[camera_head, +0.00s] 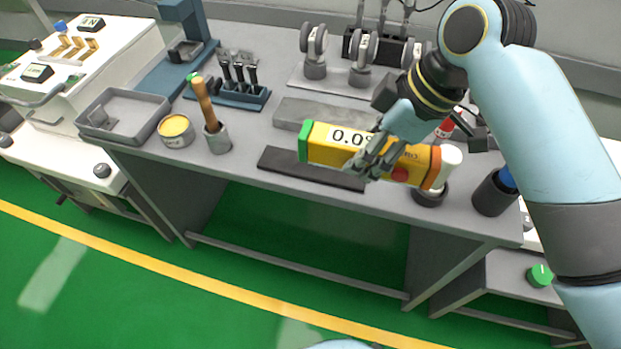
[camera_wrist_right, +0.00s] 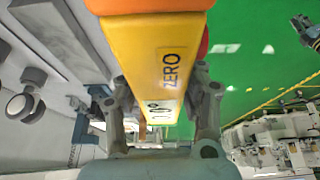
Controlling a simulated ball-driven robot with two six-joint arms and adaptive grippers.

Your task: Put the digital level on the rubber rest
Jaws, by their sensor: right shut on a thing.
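The digital level (camera_head: 328,150) is a long yellow bar with a green end cap at left, an orange and white end at right and a white display. My right gripper (camera_head: 368,160) is shut on it around its middle. The level appears held above the workbench, tilted down to the right in the head view. In the right wrist view the level (camera_wrist_right: 165,60) runs between the fingers, with ZERO lettering showing. A flat black strip, which looks like the rubber rest (camera_head: 300,168), lies near the bench's front edge, partly hidden behind the level and gripper. My left gripper is not in view.
On the grey bench (camera_head: 235,165), a flat grey block (camera_head: 300,112) lies behind the level. A pot with a wooden handle (camera_head: 217,139), a yellow-topped tin (camera_head: 175,130) and a grey tray (camera_head: 122,115) stand left. A dark cup (camera_head: 493,194) stands right. Casters (camera_head: 315,52) stand behind.

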